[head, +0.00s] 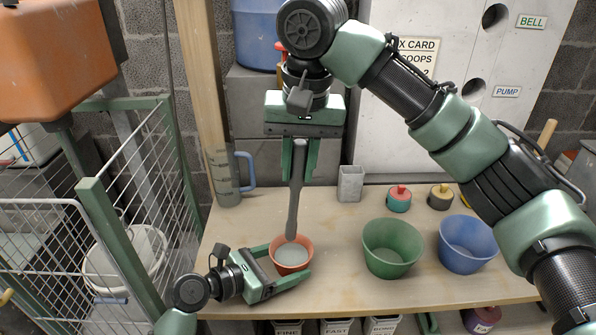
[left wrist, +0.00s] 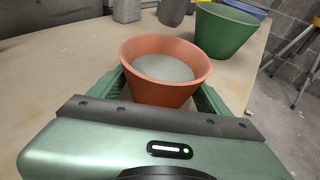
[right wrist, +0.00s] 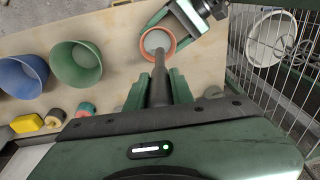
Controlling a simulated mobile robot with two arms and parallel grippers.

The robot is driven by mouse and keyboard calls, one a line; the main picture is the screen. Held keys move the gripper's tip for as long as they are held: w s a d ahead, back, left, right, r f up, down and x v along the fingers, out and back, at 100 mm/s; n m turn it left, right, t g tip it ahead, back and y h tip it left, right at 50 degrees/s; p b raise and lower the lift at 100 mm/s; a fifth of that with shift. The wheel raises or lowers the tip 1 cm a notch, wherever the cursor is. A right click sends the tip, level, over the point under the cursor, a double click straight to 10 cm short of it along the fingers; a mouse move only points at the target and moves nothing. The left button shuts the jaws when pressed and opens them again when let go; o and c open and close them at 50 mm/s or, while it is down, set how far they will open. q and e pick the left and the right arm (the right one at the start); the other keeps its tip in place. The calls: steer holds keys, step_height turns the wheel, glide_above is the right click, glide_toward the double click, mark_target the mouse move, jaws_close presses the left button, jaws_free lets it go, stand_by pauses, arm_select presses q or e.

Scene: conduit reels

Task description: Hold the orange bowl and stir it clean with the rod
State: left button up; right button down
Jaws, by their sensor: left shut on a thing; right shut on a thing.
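The orange bowl (head: 279,266) stands at the table's front edge with a pale grey content inside. My left gripper (head: 296,256) is shut on the bowl, one finger on each side; the bowl fills the jaws in the left wrist view (left wrist: 160,96). My right gripper (head: 299,176) is shut on the dark grey rod (head: 294,208), which hangs nearly upright. The rod's lower end is over the bowl in the head view. In the left wrist view the rod end (left wrist: 173,12) shows above the far rim, apart from the content.
A green bowl (head: 391,263) and a blue bowl (head: 466,258) stand to the right. A wire cage (head: 130,200) is at the left. Labelled bins sit below the front edge.

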mark_target(298, 140)
stand_by(0.3)
steer(key=shift+r, duration=2.5)
arm_select(q)
steer(key=o, duration=1)
steer(key=shift+a, duration=0.1)
steer(key=v, duration=1.2)
steer(key=shift+r, duration=0.1)
